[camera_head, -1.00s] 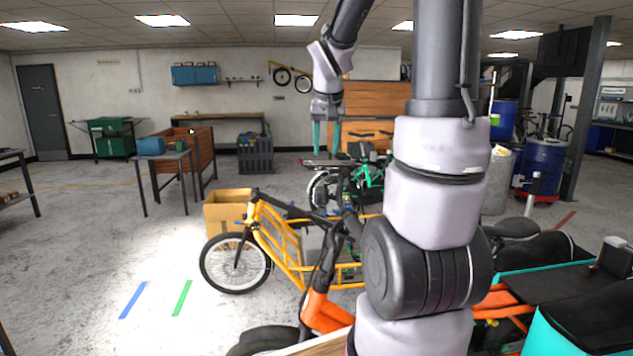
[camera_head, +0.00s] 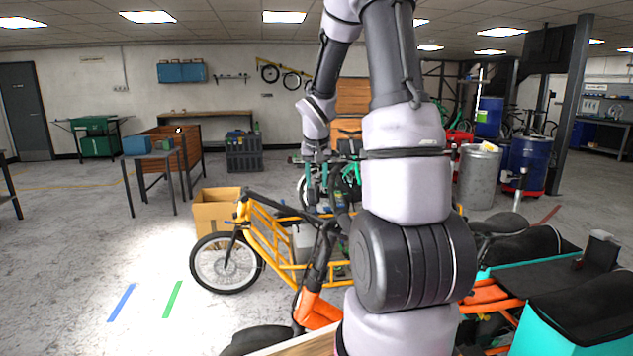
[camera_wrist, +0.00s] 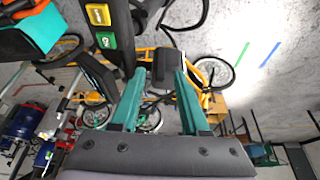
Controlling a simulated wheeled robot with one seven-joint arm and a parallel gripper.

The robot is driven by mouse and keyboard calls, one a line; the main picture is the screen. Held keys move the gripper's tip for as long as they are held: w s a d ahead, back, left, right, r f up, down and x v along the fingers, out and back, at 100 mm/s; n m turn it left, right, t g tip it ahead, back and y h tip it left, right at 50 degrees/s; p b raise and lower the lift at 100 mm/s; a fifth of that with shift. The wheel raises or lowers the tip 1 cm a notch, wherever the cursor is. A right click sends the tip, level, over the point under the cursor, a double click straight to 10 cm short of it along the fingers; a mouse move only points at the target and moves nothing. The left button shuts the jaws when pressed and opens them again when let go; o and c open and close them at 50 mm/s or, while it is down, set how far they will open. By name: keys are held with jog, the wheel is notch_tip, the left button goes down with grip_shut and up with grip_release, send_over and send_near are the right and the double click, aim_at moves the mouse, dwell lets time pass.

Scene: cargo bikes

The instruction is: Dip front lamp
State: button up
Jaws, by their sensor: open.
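My gripper (camera_head: 320,196) is open and points down over the middle of the orange bike's front end. In the wrist view its two teal fingers (camera_wrist: 162,78) stand apart, with a small dark block (camera_wrist: 164,76) just beyond and between their tips. This block may be the front lamp; I cannot tell whether the fingers touch it. A dark bar beside it carries a yellow button (camera_wrist: 98,14) and a green button (camera_wrist: 105,40). A bright light patch (camera_head: 160,250) lies on the floor, left of the yellow cargo bike (camera_head: 262,250). The orange bike's frame (camera_head: 316,309) is partly hidden by my arm.
A blue strip (camera_head: 121,302) and a green strip (camera_head: 173,299) mark the floor at the front left. A cardboard box (camera_head: 213,212) stands behind the yellow bike. A teal cargo box (camera_head: 575,318) is at the lower right. The left floor is open.

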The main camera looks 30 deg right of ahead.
jog(key=shift+f, duration=0.25)
grip_shut()
jog(key=shift+w, duration=0.1)
jog(key=shift+w+a+f+n+g+h, duration=0.15)
jog(key=shift+a+g+h, duration=0.2)
jog(key=shift+h, duration=0.2)
jog(key=shift+w+a+f+n+g+h, duration=0.15)
jog(key=shift+a+g+h, duration=0.1)
jog(key=shift+a+h, duration=0.25)
jog(key=shift+w+a+n+g+h, duration=0.1)
jog(key=shift+a+n+g+h, duration=0.1)
jog(key=shift+h, duration=0.4)
jog(key=shift+w+a+n+g+h, duration=0.1)
jog(key=shift+g+h, duration=0.1)
jog(key=shift+h, duration=0.35)
